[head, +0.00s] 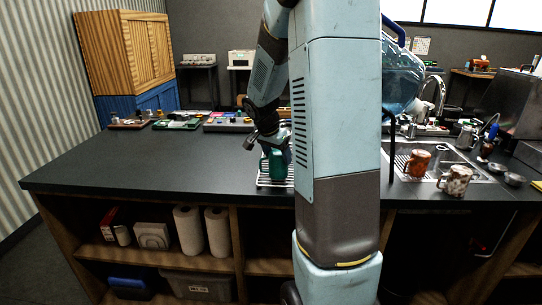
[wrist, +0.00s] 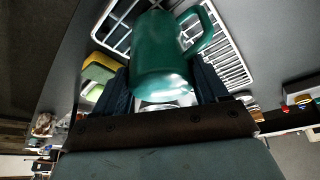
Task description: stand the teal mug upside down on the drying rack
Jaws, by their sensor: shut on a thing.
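The teal mug (head: 277,165) is in my gripper (head: 268,143), over the white wire drying rack (head: 266,183) on the dark counter. In the wrist view the mug (wrist: 162,50) sits between the two dark fingers of my gripper (wrist: 163,88), its handle out to the right. The rack's white bars (wrist: 228,62) show on both sides behind the mug. I cannot tell whether the mug touches the rack or hangs just above it, nor which end its mouth is. My arm column hides the rack's right part in the head view.
A yellow-green sponge (wrist: 98,72) lies beside the rack in the wrist view. Right of my column are a sink (head: 440,165), an orange-brown mug (head: 417,163) and a speckled mug (head: 455,181). Trays of parts (head: 180,121) line the back edge. The counter's left is clear.

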